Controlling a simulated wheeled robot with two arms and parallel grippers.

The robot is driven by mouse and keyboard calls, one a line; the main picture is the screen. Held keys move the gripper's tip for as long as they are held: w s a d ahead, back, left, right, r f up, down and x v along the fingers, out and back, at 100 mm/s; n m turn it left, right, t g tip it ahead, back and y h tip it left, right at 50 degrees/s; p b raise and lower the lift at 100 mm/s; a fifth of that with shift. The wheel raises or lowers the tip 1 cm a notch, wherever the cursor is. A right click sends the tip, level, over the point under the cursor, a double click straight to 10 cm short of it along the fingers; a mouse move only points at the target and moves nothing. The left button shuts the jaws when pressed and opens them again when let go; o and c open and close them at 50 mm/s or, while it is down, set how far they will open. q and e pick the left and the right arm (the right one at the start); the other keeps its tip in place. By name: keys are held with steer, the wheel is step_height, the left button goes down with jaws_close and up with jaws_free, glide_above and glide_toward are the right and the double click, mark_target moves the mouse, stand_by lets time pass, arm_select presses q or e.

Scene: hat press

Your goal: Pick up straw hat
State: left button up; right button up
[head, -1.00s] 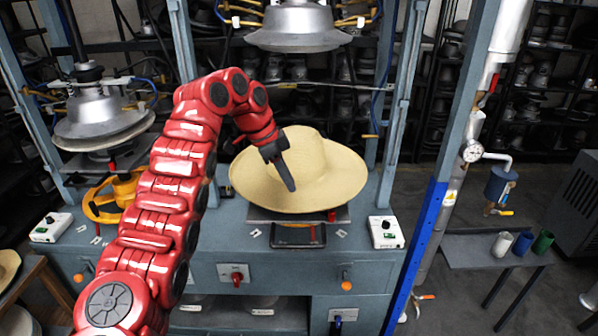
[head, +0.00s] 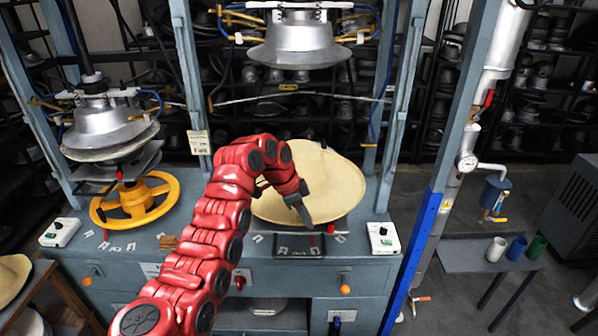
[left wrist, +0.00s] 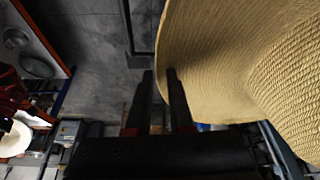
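The straw hat (head: 335,190) is tan with a wide brim and lies on the lower plate of the middle press. My left gripper (head: 306,213) is at the front of the hat, its fingers pointing down and overlapping the front brim in the head view. In the left wrist view my left gripper (left wrist: 160,75) has its two dark fingers apart with a narrow gap. The straw hat (left wrist: 225,65) fills the right side there, its brim edge close to the right finger. I cannot tell whether they touch. My right gripper is not in view.
A silver press head (head: 298,42) hangs above the hat, between blue-grey posts. A yellow handwheel (head: 135,203) is on the left of the grey bench (head: 300,268). White control boxes (head: 383,238) sit at its front corners. Another straw hat (head: 12,277) lies far left.

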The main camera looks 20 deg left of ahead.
arm_select(q)
steer(key=shift+f, duration=0.1)
jaws_close()
stand_by(1.3)
